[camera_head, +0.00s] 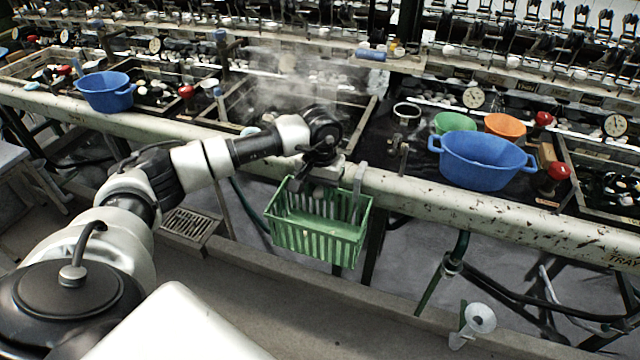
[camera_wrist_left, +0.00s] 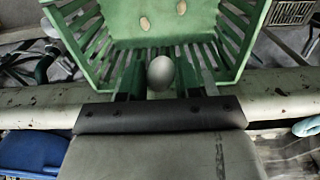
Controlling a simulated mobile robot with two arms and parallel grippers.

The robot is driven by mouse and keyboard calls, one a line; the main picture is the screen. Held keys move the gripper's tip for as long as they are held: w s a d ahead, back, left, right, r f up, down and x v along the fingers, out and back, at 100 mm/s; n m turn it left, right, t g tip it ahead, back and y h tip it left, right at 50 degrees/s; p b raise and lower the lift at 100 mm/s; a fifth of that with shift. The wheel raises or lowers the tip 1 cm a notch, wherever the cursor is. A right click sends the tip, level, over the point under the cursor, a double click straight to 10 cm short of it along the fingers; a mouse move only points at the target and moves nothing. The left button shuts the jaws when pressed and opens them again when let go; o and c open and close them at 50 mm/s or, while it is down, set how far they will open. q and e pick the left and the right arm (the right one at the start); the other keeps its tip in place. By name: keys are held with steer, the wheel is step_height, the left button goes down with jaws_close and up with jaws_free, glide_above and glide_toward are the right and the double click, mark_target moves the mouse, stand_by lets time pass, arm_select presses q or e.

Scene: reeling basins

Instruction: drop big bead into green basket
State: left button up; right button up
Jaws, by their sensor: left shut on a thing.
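The green basket (camera_head: 317,242) hangs at the front of the pale rail, in the middle of the head view. Its slatted walls also show in the left wrist view (camera_wrist_left: 236,45). My left gripper (camera_head: 318,183) is above the basket's back rim, pointing down. In the left wrist view, my left gripper (camera_wrist_left: 160,80) is shut on the big bead (camera_wrist_left: 160,72), a smooth grey ball between its two fingers. The bead appears in front of the basket's opening; its exact height above the floor of the basket cannot be told. My right gripper is not in view.
Two pale oval pieces, one of them a cocoon-like shape (camera_wrist_left: 145,24), lie in the basket. The long pale rail (camera_head: 440,200) runs across the scene. Blue basins stand behind it at right (camera_head: 482,163) and left (camera_head: 106,92). A floor grate (camera_head: 190,224) lies below.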

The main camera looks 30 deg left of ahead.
arm_select(q)
steer(key=o, duration=0.6)
steer(key=shift+o, duration=0.3)
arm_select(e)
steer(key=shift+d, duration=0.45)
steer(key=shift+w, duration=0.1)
arm_select(q)
step_height(320, 180, up, 11)
steer(key=shift+f+b, duration=0.15)
steer(key=shift+b, duration=0.15)
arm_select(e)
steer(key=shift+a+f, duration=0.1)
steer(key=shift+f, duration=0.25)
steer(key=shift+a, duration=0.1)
arm_select(q)
steer(key=shift+d, duration=0.1)
